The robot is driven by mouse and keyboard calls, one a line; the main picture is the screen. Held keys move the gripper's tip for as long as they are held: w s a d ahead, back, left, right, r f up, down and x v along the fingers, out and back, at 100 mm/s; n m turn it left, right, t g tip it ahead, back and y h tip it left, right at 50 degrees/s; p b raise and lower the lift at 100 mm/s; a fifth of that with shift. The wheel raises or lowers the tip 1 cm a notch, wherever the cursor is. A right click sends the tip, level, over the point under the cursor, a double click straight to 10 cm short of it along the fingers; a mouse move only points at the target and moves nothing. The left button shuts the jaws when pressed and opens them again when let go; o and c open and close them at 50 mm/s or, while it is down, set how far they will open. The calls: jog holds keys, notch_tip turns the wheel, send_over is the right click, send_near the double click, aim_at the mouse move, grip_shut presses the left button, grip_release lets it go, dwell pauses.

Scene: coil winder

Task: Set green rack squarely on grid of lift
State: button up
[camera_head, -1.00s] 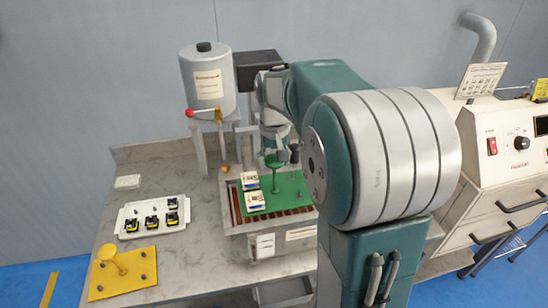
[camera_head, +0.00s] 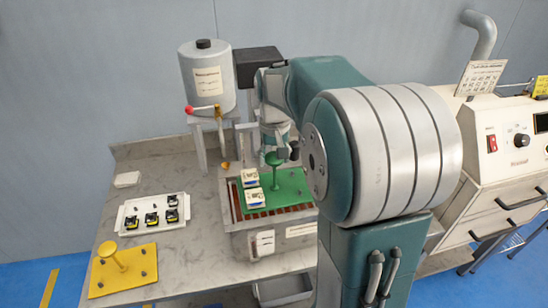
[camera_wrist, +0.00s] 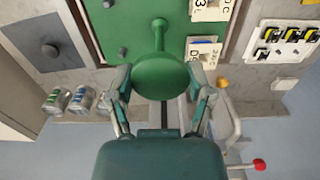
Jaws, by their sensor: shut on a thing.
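The green rack (camera_head: 291,184) is a flat plate with a mushroom-shaped handle and two white labelled parts (camera_head: 255,198) on its left side. My gripper (camera_head: 274,152) is shut on the handle's round top, which also shows in the wrist view (camera_wrist: 160,76) between both fingers. The rack is over the lift (camera_head: 237,228), a grey box with a brown slatted grid (camera_head: 235,203). Slats show along the rack's left and front edges. The rack's far right corner is hidden behind my arm. I cannot tell whether the rack touches the grid.
A yellow plate (camera_head: 137,276) with a knob and a white tray (camera_head: 129,212) with several black-and-yellow parts are at left on the bench. A grey tank (camera_head: 208,80) with a red-tipped lever stands behind. A cream machine (camera_head: 500,165) is at right.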

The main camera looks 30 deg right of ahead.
jog(key=shift+f, duration=0.8)
jog(key=o, duration=1.3)
notch_tip(320, 180, up, 12)
jog(key=shift+f, duration=0.1)
